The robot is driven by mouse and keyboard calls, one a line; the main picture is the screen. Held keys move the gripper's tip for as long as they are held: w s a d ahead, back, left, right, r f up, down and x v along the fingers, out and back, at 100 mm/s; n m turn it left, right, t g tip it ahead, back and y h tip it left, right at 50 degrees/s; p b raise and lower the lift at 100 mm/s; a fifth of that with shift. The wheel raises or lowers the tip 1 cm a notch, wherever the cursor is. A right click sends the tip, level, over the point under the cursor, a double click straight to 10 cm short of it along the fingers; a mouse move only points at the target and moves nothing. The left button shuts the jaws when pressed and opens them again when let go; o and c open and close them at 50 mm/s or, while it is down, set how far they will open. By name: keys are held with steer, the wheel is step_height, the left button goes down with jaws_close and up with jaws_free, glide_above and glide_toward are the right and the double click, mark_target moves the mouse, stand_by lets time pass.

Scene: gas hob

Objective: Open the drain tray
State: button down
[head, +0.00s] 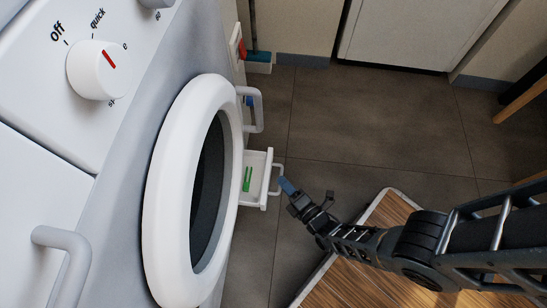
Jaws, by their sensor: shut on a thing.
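The drain tray (259,166) is a small white box low on the front of a white washing machine, behind the round door. It sticks out from the machine, and its open top shows a green strip (247,179) inside. A thin white handle (279,168) stands on its outer end. My gripper (286,186) has bluish fingertips at the handle's near end and is shut on the handle. The fingers partly cover that end. The part of the tray nearest the machine is hidden behind the door rim.
The large round door (163,190) bulges out beside the tray. A grey-white handle (256,110) stands just beyond it. A white knob (96,70) is on the panel. Dark tiled floor (370,120) is clear to the right. A wooden board (395,215) lies under my arm.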

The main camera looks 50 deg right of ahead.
steer(key=shift+s+d, duration=0.55)
steer(key=shift+s, duration=0.2)
steer(key=c, duration=1.2)
jaws_free()
steer(key=shift+o, duration=0.2)
steer(key=shift+r, duration=0.1)
